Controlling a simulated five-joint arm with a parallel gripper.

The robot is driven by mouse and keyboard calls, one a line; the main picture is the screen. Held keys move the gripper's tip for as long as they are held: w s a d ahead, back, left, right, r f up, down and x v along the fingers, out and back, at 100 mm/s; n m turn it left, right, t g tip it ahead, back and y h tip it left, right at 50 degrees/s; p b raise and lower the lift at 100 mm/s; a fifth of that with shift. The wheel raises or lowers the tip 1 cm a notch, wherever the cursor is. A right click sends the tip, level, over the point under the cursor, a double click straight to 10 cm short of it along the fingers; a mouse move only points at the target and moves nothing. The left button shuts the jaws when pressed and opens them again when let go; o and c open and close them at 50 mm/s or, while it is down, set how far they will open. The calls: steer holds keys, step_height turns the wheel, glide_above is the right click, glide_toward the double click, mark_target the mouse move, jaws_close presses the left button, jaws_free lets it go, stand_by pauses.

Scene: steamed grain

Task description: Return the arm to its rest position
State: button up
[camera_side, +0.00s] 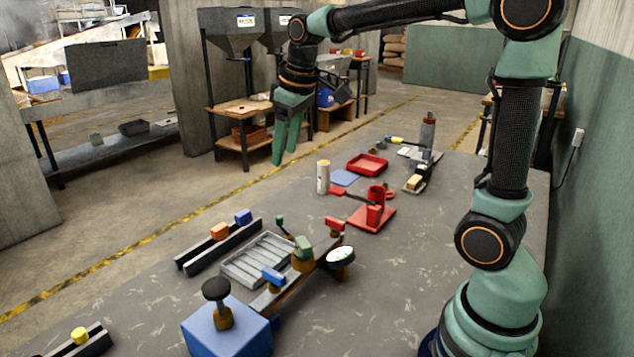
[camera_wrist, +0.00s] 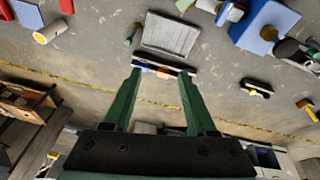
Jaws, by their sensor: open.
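My gripper (camera_side: 284,156) hangs from my raised arm at the upper middle of the side view, fingers pointing down, above the far edge of the table. In the wrist view its two green fingers (camera_wrist: 158,75) stand apart with nothing held between them. A dark rail with small orange and blue blocks (camera_wrist: 163,71) shows beyond the fingertips, well away from them. My arm reaches out from its base at the right of the side view, and the gripper is clear of everything on the table.
The grey table (camera_side: 130,290) holds a grey slotted tray (camera_side: 258,259), a blue box with a black knob (camera_side: 228,328), a red stand (camera_side: 371,217), a red tray (camera_side: 367,164) and a white cylinder (camera_side: 323,177). Hoppers (camera_side: 232,30) stand behind. A green-and-grey wall (camera_side: 598,200) rises at right.

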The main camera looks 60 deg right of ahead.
steer(key=s+a+f+m+t, duration=0.1)
steer(key=s+a, duration=0.1)
steer(key=s, duration=0.4)
steer(key=s+a+f+m+t, duration=0.1)
steer(key=s+a+f, duration=0.1)
steer(key=s, duration=0.5)
steer(key=shift+a+f, duration=0.15)
steer(key=shift+a, duration=0.3)
